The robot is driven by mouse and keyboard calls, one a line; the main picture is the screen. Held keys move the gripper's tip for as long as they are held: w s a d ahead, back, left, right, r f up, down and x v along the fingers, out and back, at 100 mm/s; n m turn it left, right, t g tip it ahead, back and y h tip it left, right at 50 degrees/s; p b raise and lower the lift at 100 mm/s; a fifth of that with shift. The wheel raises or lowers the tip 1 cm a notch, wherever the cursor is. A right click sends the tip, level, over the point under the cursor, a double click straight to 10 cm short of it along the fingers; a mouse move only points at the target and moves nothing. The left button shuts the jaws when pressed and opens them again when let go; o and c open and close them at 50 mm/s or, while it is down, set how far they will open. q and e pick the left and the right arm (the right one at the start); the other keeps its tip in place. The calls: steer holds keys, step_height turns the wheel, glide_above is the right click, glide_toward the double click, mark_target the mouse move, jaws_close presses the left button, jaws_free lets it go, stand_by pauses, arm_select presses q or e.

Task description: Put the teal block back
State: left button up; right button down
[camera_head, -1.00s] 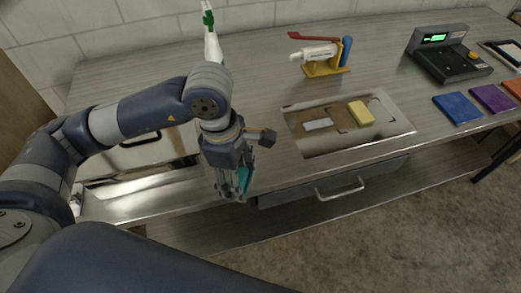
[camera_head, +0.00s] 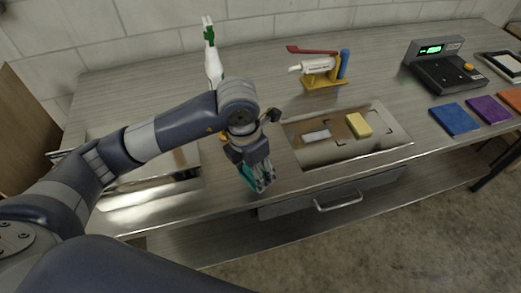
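The teal block (camera_head: 246,174) is in my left gripper (camera_head: 260,184), partly hidden by the fingers. The gripper points down and is shut on the block, near the front edge of the counter. It is just left of a recessed metal tray (camera_head: 392,130). In the tray, a yellow block (camera_head: 358,124) and a light grey block (camera_head: 317,136) lie on a brown area with dark corner marks. My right gripper is not in view.
A drawer with a handle (camera_head: 339,202) is under the tray. A yellow stand (camera_head: 325,80) with tools and a green-and-white bottle (camera_head: 212,60) stand behind. A scale (camera_head: 445,67) and blue (camera_head: 454,118) and purple (camera_head: 488,107) pads are at right. A shiny sink-like basin (camera_head: 150,190) is at left.

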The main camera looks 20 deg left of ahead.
arm_select(q)
steer(key=w, duration=0.2)
steer(key=w+p, duration=0.1)
steer(key=w, duration=0.1)
steer(key=w+p, duration=0.1)
steer(key=w, duration=0.2)
steer(key=shift+a+f, duration=0.2)
steer(key=shift+a, duration=0.1)
steer(key=shift+w+a+f, duration=0.1)
steer(key=shift+w+f, duration=0.05)
steer(key=shift+w, duration=0.4)
step_height(320, 180, down, 3)
steer(key=shift+r+p, duration=0.1)
steer(key=shift+p, duration=0.85)
steer(key=shift+f, duration=0.4)
steer(key=shift+f, duration=0.15)
steer(key=o, duration=1)
